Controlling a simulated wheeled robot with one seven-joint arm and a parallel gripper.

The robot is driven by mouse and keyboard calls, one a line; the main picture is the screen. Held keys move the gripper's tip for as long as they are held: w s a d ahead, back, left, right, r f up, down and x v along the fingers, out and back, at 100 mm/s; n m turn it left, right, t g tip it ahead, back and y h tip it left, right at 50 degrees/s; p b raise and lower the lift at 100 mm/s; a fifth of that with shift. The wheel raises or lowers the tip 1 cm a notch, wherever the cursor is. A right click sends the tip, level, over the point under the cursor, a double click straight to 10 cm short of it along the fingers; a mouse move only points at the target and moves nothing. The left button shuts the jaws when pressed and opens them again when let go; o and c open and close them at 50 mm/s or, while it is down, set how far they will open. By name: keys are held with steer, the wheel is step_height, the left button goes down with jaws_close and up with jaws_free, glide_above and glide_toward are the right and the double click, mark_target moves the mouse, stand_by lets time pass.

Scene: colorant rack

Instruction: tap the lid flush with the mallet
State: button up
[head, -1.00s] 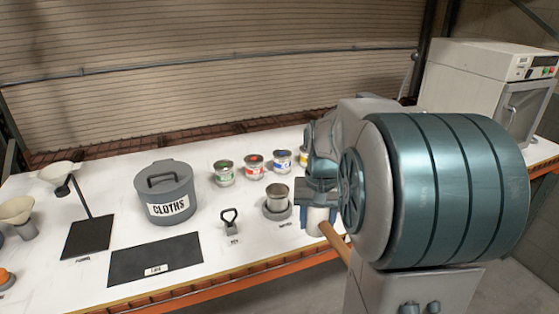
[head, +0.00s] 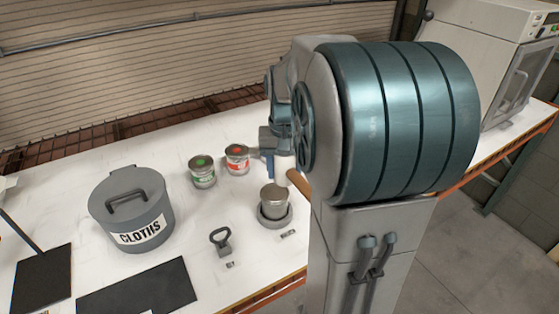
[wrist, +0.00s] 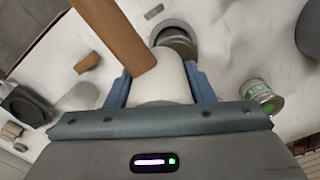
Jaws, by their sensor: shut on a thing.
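My gripper (head: 276,158) is shut on the mallet, held above the bench. The mallet's white head (wrist: 165,80) sits between the blue fingers in the wrist view. Its wooden handle (head: 299,182) sticks out to the lower right in the head view and to the upper left in the wrist view (wrist: 118,32). A metal can (head: 273,197) stands in a round grey holder (head: 275,221), nearer the front edge than my gripper. The holder also shows beyond the mallet head in the wrist view (wrist: 177,38). I cannot tell how the lid sits on the can.
A green-labelled can (head: 202,172) and a red-labelled can (head: 237,160) stand behind the holder. A grey CLOTHS bin (head: 132,210) is at left. A dark mat (head: 140,290) is at front left. My arm hides the bench's right part.

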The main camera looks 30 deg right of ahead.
mark_target(284, 183)
steer(key=shift+s+a, duration=0.1)
steer(key=shift+a, duration=0.05)
steer(key=shift+f+b, duration=1.65)
steer(key=shift+f, duration=0.6)
step_height(284, 183, down, 3)
steer(key=shift+b, duration=1.15)
steer(key=shift+c, duration=0.4)
step_height(284, 183, up, 6)
steer(key=p, duration=0.4)
steer(key=shift+f+p, duration=0.15)
steer(key=shift+p, duration=0.2)
steer(key=shift+f, duration=0.1)
